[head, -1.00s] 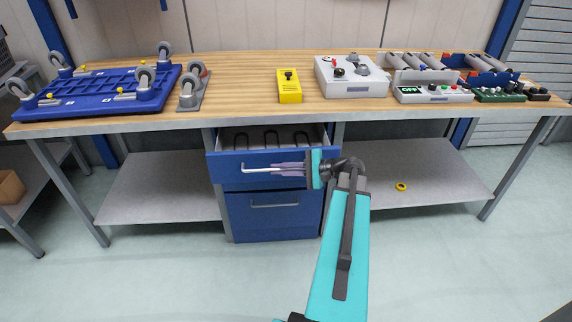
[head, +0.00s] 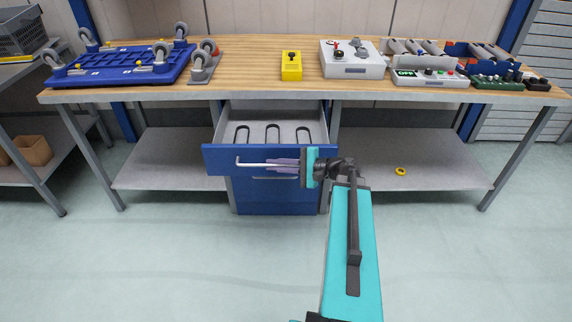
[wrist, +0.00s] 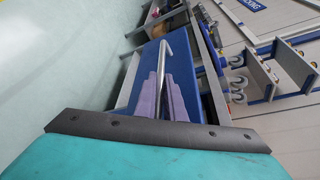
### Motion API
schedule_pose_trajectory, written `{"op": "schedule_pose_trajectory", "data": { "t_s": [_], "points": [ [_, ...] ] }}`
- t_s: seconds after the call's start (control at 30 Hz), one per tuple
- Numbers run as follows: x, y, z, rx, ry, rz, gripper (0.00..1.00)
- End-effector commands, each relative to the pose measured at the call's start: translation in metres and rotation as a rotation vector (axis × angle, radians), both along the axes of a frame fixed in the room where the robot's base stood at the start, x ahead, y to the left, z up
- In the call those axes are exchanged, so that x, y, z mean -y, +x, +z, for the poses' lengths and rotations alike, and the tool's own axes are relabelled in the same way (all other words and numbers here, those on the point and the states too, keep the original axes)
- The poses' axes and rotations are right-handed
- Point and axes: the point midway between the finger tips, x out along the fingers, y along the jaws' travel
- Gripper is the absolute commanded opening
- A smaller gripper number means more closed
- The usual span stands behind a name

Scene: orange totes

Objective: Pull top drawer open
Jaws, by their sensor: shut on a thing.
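The blue top drawer (head: 222,160) is pulled partly out of the unit under the workbench. Its grey interior shows several dark loops. Its metal bar handle (head: 250,165) runs across the front. My gripper (head: 284,165), with purple fingers, is shut on the handle from the right side. In the wrist view the purple fingers (wrist: 164,100) lie on both sides of the handle bar (wrist: 178,48), against the blue drawer front. The blue lower drawer (head: 275,198) is shut, and its handle is partly hidden behind the top drawer and my gripper.
The wooden workbench (head: 250,75) carries a blue wheeled frame (head: 130,65), a yellow box (head: 291,66), a grey control box (head: 352,62) and other devices. A yellow ring (head: 400,171) lies on the lower right shelf. The floor in front is clear.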

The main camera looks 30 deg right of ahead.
Motion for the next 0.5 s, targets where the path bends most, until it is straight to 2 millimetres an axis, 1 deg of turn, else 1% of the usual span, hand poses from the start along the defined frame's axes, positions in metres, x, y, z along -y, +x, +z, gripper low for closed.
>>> {"op": "schedule_pose_trajectory", "data": {
  "t_s": [0.23, 0.5],
  "points": [
    [-0.0041, 0.0034, -0.0002, 0.0, 0.001, -0.002, 0.0],
    [-0.0028, 0.0025, 0.0003, 0.001, 0.003, -0.001, 0.0]
  ]
}}
